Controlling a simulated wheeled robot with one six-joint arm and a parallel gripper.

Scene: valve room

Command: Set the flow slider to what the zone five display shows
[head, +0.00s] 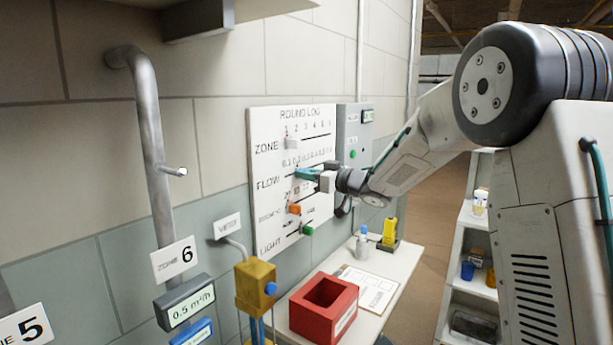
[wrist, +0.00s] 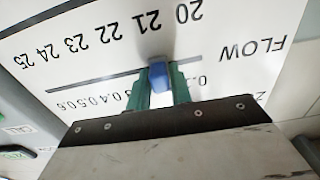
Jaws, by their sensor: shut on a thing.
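The flow slider's blue knob (wrist: 158,76) sits on its slot between the teal fingers of my gripper (wrist: 160,85), which is shut on it. In the head view my gripper (head: 308,174) reaches the FLOW row of the white ROUND LOG board (head: 270,180) from the right. In the wrist view the scale is upside down. The knob lies between the end label starting with 0 on the right and about 0.3 on the left; the fingers hide the labels there. The zone 5 tag (head: 27,328) shows at lower left; its display is out of view.
The zone 6 display (head: 185,303) reads 0.5 m³/h, under the zone 6 tag (head: 175,260). A white knob (head: 292,143), an orange knob (head: 295,209) and a green knob (head: 307,230) sit on other rows. A red box (head: 323,308) stands on the table below.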

